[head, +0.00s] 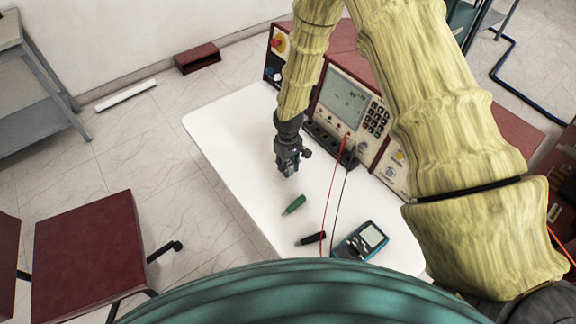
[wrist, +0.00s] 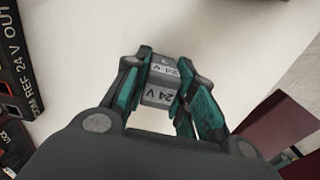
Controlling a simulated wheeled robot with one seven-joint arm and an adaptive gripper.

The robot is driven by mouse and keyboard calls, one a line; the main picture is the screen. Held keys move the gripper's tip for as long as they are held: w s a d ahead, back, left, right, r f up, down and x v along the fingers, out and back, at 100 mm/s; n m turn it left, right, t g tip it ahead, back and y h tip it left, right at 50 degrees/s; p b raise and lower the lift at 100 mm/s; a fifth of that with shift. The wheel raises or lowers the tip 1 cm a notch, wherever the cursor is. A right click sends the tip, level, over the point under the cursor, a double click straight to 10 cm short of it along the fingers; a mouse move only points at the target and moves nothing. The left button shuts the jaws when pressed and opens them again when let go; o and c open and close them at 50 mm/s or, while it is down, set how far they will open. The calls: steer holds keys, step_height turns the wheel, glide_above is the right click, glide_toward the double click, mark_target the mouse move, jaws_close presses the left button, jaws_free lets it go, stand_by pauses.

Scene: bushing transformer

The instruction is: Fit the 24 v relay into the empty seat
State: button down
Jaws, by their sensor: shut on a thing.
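My gripper (head: 288,168) is above the white table, left of the test panel in the head view. In the wrist view my gripper (wrist: 166,80) is shut on a small grey block, the relay (wrist: 158,95), marked "24 V" on two faces. The relay sits between the teal-edged fingers and is clear of the panel. A dark row of sockets (head: 327,142) runs along the panel's foot, right of my gripper. A black strip marked "REF 24 V OUT" (wrist: 20,62) shows at the left of the wrist view. I cannot tell which seat is empty.
The white table (head: 232,135) is bare at its left. A green-handled tool (head: 294,204), a black-handled tool (head: 311,239) and a meter (head: 361,241) lie nearer me. Red and black leads (head: 334,190) hang from the panel (head: 345,98) across the table. A red chair (head: 88,250) stands left.

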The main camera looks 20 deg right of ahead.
steer(key=shift+f, duration=0.75)
steer(key=shift+f, duration=0.1)
steer(key=c, duration=1.2)
jaws_free()
steer(key=shift+o, duration=0.2)
step_height(320, 180, up, 11)
steer(key=b, duration=0.3)
steer(key=shift+f, duration=0.2)
steer(key=shift+r+b, duration=0.35)
steer(key=shift+r, duration=0.2)
steer(key=shift+o, duration=0.4)
steer(key=shift+s+r, duration=0.1)
steer(key=shift+r, duration=0.05)
